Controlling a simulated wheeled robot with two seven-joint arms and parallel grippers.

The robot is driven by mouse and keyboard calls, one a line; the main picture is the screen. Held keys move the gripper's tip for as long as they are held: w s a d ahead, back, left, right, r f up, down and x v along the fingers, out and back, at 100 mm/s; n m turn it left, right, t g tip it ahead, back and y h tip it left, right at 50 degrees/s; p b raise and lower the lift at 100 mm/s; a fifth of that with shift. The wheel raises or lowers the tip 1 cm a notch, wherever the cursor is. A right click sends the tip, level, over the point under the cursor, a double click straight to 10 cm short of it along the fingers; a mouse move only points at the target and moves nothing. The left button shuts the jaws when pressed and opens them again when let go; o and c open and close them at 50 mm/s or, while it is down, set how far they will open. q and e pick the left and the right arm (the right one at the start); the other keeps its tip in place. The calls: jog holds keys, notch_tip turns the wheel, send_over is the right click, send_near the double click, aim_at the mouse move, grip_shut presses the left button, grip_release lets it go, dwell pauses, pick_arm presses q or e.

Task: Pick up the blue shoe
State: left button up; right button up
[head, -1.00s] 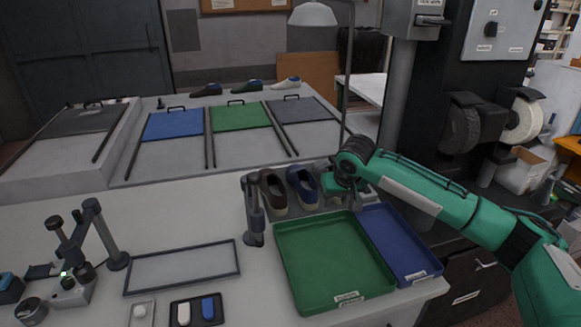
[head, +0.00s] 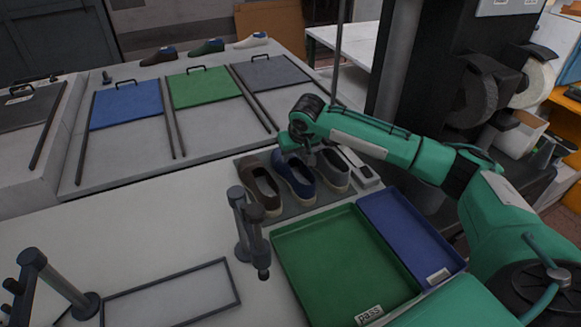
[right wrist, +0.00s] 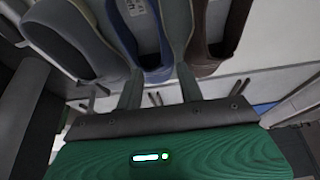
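The blue shoe (head: 297,182) stands on a dark mat between a brown shoe (head: 261,187) and a grey shoe (head: 335,172). My right gripper (head: 297,154) is low over the far end of the blue shoe. In the right wrist view, the blue shoe (right wrist: 152,55) shows between the two fingers of my right gripper (right wrist: 158,85), which stand apart on its two sides. The grey shoe (right wrist: 75,40) is left of them and the brown shoe (right wrist: 215,35) right. Firm contact is not visible, and the gripper looks open. My left gripper is out of view.
A green tray (head: 283,246) and a blue tray (head: 446,250) lie in front of the shoes. A dark jointed stand (head: 249,235) rises left of the green tray. A small light box (head: 361,168) is right of the grey shoe. The left tabletop has free room.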

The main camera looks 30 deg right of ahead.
aim_at(289, 165)
jog(key=x, duration=0.3)
jog(key=shift+r, duration=0.1)
jog(key=shift+w+f, duration=0.15)
jog(key=shift+f, duration=0.15)
jog(key=shift+w+f+p, duration=0.15)
jog(key=shift+f+p, duration=0.3)
jog(key=shift+p, duration=0.1)
jog(key=p+x, duration=0.1)
jog(key=x, duration=0.2)
jog(key=shift+w+a+f, duration=0.15)
jog(key=shift+f, duration=0.1)
jog(key=shift+w+f, duration=0.15)
jog(key=shift+f, duration=0.25)
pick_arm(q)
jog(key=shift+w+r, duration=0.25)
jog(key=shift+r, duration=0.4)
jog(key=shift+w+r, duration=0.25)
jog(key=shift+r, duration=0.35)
pick_arm(e)
jog(key=shift+c, duration=0.2)
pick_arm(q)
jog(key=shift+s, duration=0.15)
pick_arm(e)
jog(key=shift+r, duration=0.1)
grip_shut()
